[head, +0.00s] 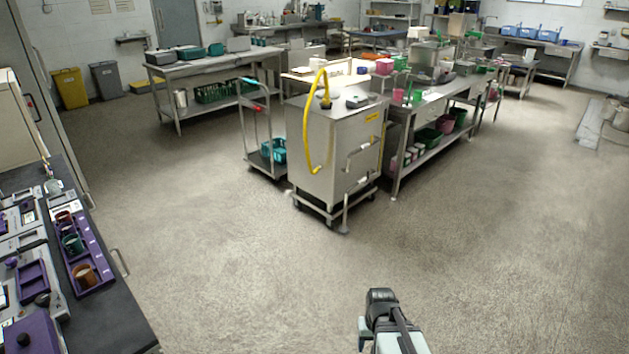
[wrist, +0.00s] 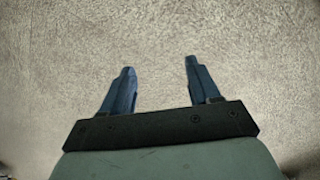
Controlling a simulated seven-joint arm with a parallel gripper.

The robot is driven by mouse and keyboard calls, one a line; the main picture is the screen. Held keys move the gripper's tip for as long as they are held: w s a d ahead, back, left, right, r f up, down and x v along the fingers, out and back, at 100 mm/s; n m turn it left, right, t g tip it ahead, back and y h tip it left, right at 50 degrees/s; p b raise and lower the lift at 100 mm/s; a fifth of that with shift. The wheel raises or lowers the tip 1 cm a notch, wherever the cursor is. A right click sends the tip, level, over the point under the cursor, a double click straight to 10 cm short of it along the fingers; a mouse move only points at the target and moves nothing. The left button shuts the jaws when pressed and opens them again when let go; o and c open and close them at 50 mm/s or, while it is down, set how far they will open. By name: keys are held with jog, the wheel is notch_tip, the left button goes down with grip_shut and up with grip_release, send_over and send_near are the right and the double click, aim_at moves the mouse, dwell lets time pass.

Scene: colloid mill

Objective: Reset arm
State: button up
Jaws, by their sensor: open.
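My gripper (wrist: 158,82) shows in the wrist view with its two dark blue fingers spread apart. Nothing is between them, and only bare speckled floor lies behind. In the head view my arm (head: 388,325) reaches in from the bottom edge, right of centre, over open floor. The gripper's fingers cannot be made out clearly there. The arm touches nothing that I can see.
A dark-topped counter (head: 105,318) with purple trays (head: 92,255) and small cups stands at the left. A steel cabinet on wheels (head: 335,150) with a yellow hose stands mid-room, beside a long steel table (head: 440,100). The floor (head: 500,240) around my arm is clear.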

jog(key=s+f+g, duration=0.3)
jog(key=s+f, duration=0.6)
jog(key=s, duration=0.5)
jog(key=s+f+g, duration=0.3)
jog(key=s+f, duration=0.6)
jog(key=s, duration=0.5)
jog(key=shift+s+f, duration=0.2)
jog(key=shift+f, duration=0.2)
